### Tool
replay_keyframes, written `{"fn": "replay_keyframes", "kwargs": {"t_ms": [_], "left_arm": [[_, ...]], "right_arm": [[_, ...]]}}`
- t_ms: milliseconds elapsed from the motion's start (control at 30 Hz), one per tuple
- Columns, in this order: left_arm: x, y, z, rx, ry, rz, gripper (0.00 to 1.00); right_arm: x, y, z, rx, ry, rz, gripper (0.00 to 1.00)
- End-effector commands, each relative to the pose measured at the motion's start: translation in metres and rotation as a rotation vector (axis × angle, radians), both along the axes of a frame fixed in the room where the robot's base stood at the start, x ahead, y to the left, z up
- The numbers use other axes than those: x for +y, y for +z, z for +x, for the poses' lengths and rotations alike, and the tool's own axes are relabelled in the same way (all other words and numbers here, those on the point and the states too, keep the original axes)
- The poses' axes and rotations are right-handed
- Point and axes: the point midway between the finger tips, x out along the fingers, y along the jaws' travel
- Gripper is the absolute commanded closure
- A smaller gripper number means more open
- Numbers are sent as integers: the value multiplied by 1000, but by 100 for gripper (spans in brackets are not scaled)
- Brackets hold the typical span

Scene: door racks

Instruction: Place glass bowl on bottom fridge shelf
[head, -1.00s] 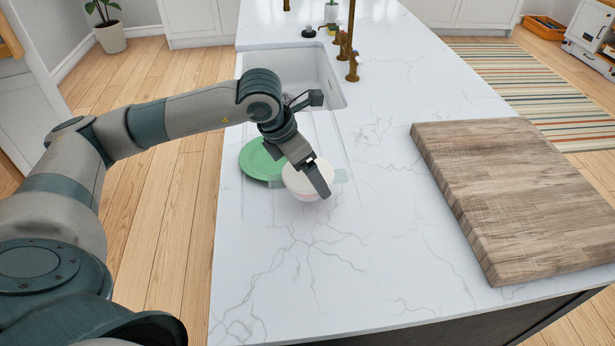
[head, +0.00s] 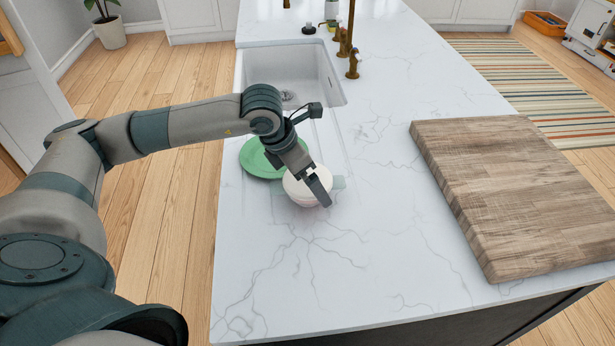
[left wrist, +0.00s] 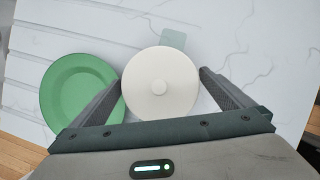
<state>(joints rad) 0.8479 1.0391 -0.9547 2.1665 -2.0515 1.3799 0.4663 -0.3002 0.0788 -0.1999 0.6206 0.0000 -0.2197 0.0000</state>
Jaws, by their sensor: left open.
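A bowl with a white round lid and a small knob (head: 296,190) stands on the marble island, partly hidden behind my left gripper in the head view. Pale translucent tabs show at its sides. The left wrist view shows the white lid (left wrist: 160,84) from above, between the two open fingers. My left gripper (head: 318,190) is open over the bowl, one finger at each side of the lid; whether the fingers touch it I cannot tell. My right gripper is not in view. No fridge or shelf is in view.
A green plate (head: 258,158) lies just left of the bowl, close to the left finger. A sink (head: 285,75) and brass taps (head: 353,66) are behind. A thick wooden board (head: 520,190) lies at right. The front marble is clear.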

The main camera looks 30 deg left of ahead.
Motion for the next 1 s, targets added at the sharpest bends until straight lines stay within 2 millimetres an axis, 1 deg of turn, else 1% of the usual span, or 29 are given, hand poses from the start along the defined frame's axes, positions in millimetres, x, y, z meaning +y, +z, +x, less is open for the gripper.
{"fn": "replay_keyframes", "kwargs": {"t_ms": [167, 233, 367, 800, 900, 1000], "left_arm": [[0, 4, 0, 0, 0, 0, 0], [1, 6, -1, -3, 1, 1, 0], [4, 20, -6, -3, 0, -1, 0], [19, 90, -31, -5, 0, 1, 0], [21, 101, -35, -3, 2, 0, 0], [22, 109, -38, -2, 1, -1, 0]], "right_arm": [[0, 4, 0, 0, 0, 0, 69], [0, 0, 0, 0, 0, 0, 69], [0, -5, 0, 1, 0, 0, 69], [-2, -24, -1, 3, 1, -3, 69], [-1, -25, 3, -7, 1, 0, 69], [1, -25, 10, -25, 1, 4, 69]]}}
